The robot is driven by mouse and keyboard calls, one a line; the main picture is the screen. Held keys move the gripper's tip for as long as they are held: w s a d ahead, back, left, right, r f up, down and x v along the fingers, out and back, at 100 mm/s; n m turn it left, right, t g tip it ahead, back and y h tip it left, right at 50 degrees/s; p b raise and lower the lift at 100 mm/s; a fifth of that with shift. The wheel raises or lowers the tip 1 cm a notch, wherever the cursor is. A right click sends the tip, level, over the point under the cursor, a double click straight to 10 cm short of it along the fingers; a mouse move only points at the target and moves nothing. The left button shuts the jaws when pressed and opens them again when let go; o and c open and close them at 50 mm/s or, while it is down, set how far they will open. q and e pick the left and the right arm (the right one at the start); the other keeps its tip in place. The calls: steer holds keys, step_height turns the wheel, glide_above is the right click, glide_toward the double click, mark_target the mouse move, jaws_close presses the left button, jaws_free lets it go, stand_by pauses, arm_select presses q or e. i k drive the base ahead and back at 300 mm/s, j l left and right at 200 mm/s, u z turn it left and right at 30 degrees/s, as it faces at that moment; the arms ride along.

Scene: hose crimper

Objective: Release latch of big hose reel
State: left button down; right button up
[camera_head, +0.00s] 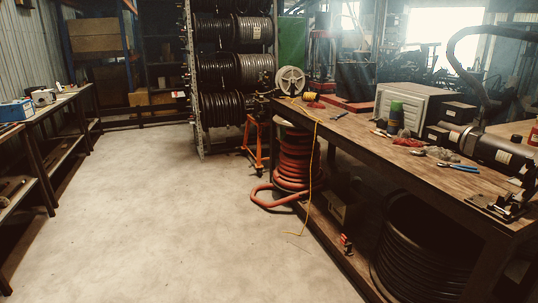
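A tall rack of big reels (218,69) wound with dark hose stands at the back centre, with several reels stacked one above another. Its metal side frame (195,95) runs down to the floor. I cannot make out a latch on any reel at this size. Which reel is the one in question, I cannot tell. A smaller pale reel disc (290,80) stands at the far end of the workbench, right of the rack. Neither of my grippers is in view.
A wooden workbench (350,128) with tools fills the right side. Red hose (293,160) is coiled beside it, and a yellow cord (312,185) hangs to the floor. An orange stand (256,145) is near the rack. Shelving tables line the left. The concrete floor (150,200) between is clear.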

mark_target(349, 244)
steer(key=i+z, duration=0.25)
steer(key=i, duration=0.25)
steer(key=i+j+z, duration=0.2)
steer(key=i, duration=0.25)
steer(key=i+j+z, duration=0.25)
steer(key=i, duration=0.2)
steer(key=i+j+z, duration=0.2)
steer(key=i, duration=0.25)
steer(key=i+j+z, duration=0.7)
steer(key=j+z, duration=0.2)
steer(key=i+j+z, duration=0.15)
steer(key=j+z, duration=0.45)
steer(key=j, duration=0.25)
steer(key=i, duration=0.05)
